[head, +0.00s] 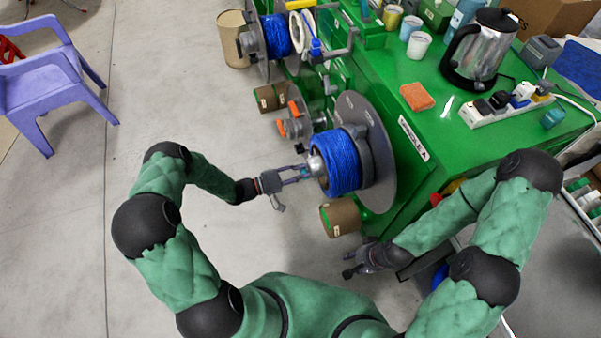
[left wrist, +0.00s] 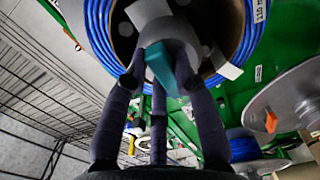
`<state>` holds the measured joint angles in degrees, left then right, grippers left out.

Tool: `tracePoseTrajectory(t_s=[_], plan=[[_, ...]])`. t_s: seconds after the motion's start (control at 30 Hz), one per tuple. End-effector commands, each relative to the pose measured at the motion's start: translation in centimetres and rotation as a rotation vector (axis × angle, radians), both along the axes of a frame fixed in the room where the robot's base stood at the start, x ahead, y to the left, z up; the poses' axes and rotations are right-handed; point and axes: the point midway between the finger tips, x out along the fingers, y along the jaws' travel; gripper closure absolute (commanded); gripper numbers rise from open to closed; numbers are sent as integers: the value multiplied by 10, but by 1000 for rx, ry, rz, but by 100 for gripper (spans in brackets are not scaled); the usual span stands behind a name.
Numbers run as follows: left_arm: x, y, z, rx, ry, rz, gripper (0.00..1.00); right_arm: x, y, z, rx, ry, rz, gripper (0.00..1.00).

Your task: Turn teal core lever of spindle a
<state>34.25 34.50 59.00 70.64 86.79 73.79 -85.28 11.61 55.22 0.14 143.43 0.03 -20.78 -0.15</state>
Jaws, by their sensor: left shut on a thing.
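Spindle A carries a blue cable coil (head: 341,163) against a large grey disc (head: 372,140) on the green bench's side; the label plate (head: 413,138) reads "SPINDLE A". My left gripper (head: 300,173) is at the outer face of this coil, by its silvery core. In the left wrist view the gripper's fingers (left wrist: 160,72) are closed around the teal core lever (left wrist: 160,66), in front of the grey hub (left wrist: 150,14) and inside the blue cable ring (left wrist: 100,40). In the head view the lever is mostly hidden. My right gripper (head: 347,264) is low beside the bench, its fingers apart and empty.
A second blue cable reel (head: 277,36) stands further back. The bench top holds a kettle (head: 480,50), an orange cloth (head: 417,96) and a power strip (head: 508,108).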

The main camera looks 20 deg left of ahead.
Motion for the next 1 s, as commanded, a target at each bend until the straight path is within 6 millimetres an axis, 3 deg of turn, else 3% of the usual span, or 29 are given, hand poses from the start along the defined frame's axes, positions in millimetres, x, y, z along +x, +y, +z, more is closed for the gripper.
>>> tracePoseTrajectory(t_s=[0.43, 0.47, 0.53, 1.0], plan=[[-1, -1, -2, 9, -7, -2, 100, 0, 0, 0, 0, 0, 0, 60], [-1, -1, -2, 9, -7, -2, 70, 0, 0, 0, 0, 0, 0, 60], [-1, -1, -2, 9, -7, -2, 50, 0, 0, 0, 0, 0, 0, 60], [-5, 8, -1, 7, -7, 3, 48, 0, 0, 0, 0, 0, 0, 60]])
